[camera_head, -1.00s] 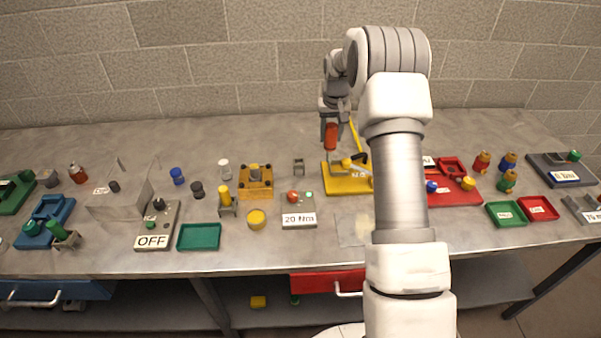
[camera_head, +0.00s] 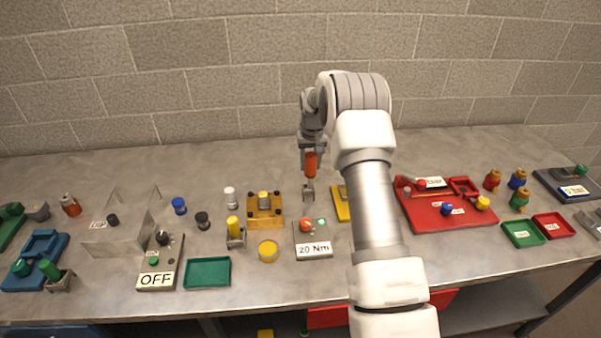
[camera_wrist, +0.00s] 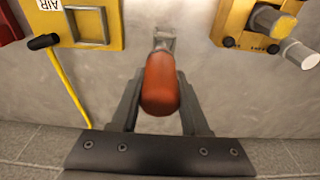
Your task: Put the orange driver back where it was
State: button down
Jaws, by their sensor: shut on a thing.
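My gripper (camera_head: 311,150) is shut on the orange driver (camera_head: 310,165) and holds it upright by its handle, near the back middle of the table. In the wrist view the driver (camera_wrist: 160,86) sits between my two fingers. A small grey holder (camera_head: 308,193) stands directly below the driver in the head view. In the wrist view this holder (camera_wrist: 164,40) shows just past the driver's far end. The driver's tip is hard to make out, and I cannot tell whether it is in the holder or above it.
A yellow block fixture (camera_head: 265,218) stands left of the holder, and a 20 Nm box (camera_head: 313,246) in front of it. A yellow plate (camera_head: 341,205) lies to the right, partly behind my arm; it also shows in the wrist view (camera_wrist: 112,38). Bare table lies behind.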

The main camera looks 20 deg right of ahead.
aim_at(308, 173)
jog(key=shift+w+a+f, duration=0.25)
jog(key=shift+w+f, duration=0.05)
jog(key=shift+f+b, duration=0.65)
jog(key=shift+f, duration=1.25)
jog(key=shift+f, duration=0.2)
jog(key=shift+c, duration=1.9)
grip_release()
jog(key=shift+s, duration=0.1)
jog(key=shift+r, duration=0.1)
